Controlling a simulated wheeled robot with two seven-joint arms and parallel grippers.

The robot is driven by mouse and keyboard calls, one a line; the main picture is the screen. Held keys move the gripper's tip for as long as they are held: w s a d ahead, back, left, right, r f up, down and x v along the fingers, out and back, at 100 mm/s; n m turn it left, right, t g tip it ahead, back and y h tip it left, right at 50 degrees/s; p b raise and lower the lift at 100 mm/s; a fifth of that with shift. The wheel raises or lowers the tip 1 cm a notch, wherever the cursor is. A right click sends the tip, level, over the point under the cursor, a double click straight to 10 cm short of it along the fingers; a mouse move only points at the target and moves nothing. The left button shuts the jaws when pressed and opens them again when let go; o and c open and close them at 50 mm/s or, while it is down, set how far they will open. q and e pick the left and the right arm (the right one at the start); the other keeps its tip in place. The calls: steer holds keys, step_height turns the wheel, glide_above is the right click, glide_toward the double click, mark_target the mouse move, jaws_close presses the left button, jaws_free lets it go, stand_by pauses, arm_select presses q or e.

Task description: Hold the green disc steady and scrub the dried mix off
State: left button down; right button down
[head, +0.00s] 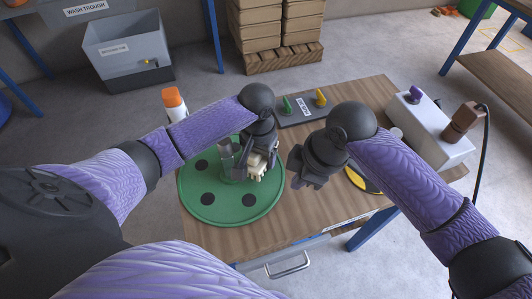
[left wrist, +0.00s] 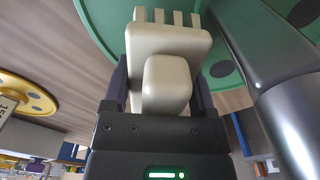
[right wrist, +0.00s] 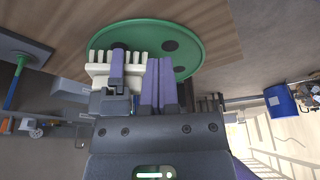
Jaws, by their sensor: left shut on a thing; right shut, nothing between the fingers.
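The green disc (head: 230,208) lies flat on the wooden table, with several dark round spots on its face and a short upright hub (head: 232,160) near its middle. I cannot tell whether the spots are holes or dried mix. My left gripper (head: 259,150) is shut on a cream brush (head: 259,164), held over the right part of the disc. In the left wrist view the brush (left wrist: 168,52) has its bristles toward the disc; contact is unclear. My right gripper (head: 308,180) is shut and empty, just right of the disc. Its closed fingers show in the right wrist view (right wrist: 158,85).
A yellow disc (head: 356,180) lies partly under my right arm. A grey board (head: 303,112) with green and yellow knobs, an orange-capped bottle (head: 174,103) and a white box (head: 432,133) stand around the table's far side. Bare wood (head: 245,240) shows at the near edge.

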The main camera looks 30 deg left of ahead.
arm_select(q)
steer(key=shift+r, duration=3.05)
step_height(320, 180, up, 11)
steer(key=shift+r, duration=0.1)
step_height(320, 180, up, 6)
steer(key=p, duration=0.6)
steer(key=shift+r, duration=0.2)
